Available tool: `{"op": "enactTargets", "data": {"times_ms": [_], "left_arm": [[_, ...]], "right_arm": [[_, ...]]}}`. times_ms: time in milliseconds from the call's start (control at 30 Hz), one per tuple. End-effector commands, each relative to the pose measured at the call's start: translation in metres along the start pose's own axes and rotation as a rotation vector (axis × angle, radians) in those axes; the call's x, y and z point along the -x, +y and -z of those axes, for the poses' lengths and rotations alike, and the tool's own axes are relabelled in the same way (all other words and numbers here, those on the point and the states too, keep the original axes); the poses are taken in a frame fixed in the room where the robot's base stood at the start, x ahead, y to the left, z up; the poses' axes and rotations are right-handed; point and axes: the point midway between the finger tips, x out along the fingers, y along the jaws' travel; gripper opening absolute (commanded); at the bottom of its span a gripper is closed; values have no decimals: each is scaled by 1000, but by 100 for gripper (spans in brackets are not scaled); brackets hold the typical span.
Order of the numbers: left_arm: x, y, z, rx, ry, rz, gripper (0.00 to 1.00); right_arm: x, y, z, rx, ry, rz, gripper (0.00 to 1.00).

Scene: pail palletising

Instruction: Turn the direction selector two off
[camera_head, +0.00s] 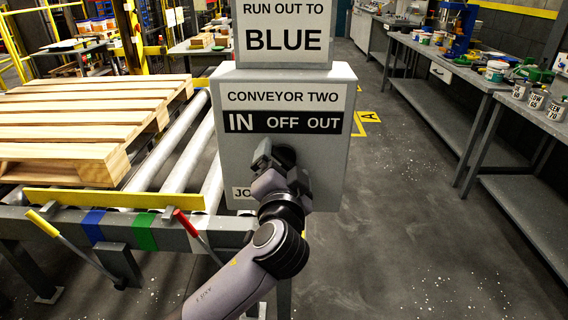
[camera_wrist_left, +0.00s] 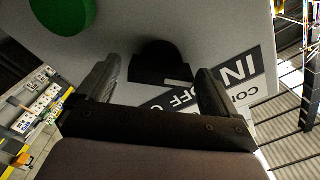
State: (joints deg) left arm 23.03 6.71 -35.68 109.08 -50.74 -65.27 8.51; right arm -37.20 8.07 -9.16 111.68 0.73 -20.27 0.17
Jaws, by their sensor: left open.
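The grey control box (camera_head: 343,95) reads "CONVEYOR TWO" with a black strip (camera_head: 283,122) marked IN, OFF, OUT; IN is the largest word. The direction selector, a black knob (camera_head: 286,154), sits below the strip, mostly hidden by my left gripper (camera_head: 272,160). In the left wrist view the black selector (camera_wrist_left: 160,60) shows between the two open fingers of my left gripper (camera_wrist_left: 157,88). Whether the fingers touch it, and which way it points, I cannot tell. My right gripper is not in view.
A green button (camera_wrist_left: 62,14) is on the panel near the selector. A sign (camera_head: 284,38) above reads "RUN OUT TO BLUE". A roller conveyor (camera_head: 180,150) with a wooden pallet (camera_head: 85,120) lies left. A workbench (camera_head: 450,75) with pails stands right; the floor between is clear.

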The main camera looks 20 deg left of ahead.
Motion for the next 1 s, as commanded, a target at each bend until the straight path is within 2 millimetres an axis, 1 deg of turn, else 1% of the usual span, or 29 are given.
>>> {"op": "enactTargets", "data": {"times_ms": [167,267,300,333,667,867,1000], "left_arm": [[0,0,0,0,0,0,94],[0,0,0,0,0,0,64],[0,0,0,0,0,0,51],[0,0,0,0,0,0,42],[0,-1,1,-32,-1,-1,42],[0,-2,2,-133,0,-1,42],[0,-2,3,-243,0,-1,42]], "right_arm": [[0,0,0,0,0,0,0],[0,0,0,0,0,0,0],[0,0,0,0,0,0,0],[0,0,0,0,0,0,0],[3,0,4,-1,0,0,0],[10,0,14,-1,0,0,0],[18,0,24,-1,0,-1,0]]}}
